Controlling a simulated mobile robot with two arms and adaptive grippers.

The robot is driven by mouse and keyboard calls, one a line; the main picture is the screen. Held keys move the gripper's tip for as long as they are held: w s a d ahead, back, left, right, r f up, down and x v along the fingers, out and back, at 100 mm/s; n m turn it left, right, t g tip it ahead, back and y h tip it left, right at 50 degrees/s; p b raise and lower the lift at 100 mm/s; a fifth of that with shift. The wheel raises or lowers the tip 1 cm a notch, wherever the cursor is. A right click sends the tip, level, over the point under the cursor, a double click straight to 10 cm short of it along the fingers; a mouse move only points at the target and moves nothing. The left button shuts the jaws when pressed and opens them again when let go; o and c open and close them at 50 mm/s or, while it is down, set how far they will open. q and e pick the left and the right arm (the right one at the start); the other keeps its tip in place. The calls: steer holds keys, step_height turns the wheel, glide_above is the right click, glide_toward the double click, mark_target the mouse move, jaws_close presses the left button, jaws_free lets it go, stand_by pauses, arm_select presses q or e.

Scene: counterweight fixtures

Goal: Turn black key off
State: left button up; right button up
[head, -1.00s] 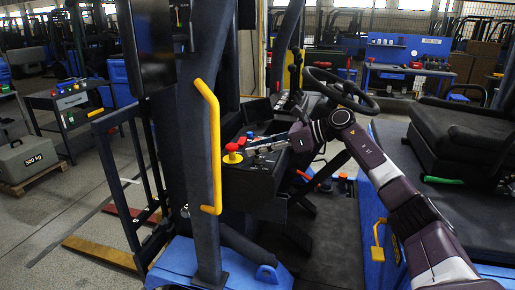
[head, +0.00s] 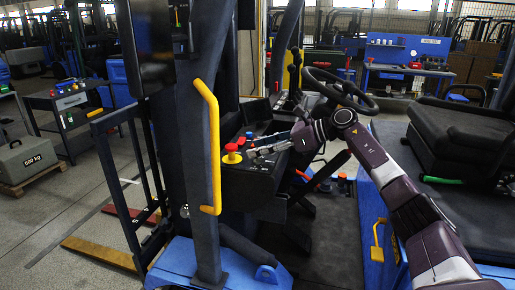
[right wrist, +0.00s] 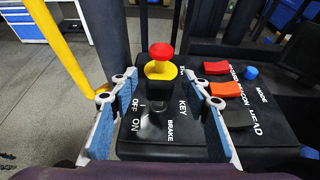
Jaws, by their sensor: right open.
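The black key (right wrist: 157,104) stands on the dark control panel (right wrist: 158,140), between the OFF/ON marks and the word KEY in the right wrist view. Its exact turn is hard to make out. My right gripper (right wrist: 160,76) is open, with one blue-padded finger on each side of the key and nothing held. In the head view the right gripper (head: 262,151) reaches over the panel from the right, and the key cannot be made out there. My left gripper is not in view.
A red mushroom button on a yellow base (right wrist: 161,62) stands just beyond the key. Red, orange and black rocker switches (right wrist: 226,90) and a blue knob (right wrist: 251,72) lie to the right. A yellow handrail (head: 210,150) and the steering wheel (head: 341,90) flank the panel.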

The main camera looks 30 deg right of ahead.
steer(key=v, duration=1.1)
steer(key=shift+d, duration=0.2)
steer(key=shift+s+r, duration=0.1)
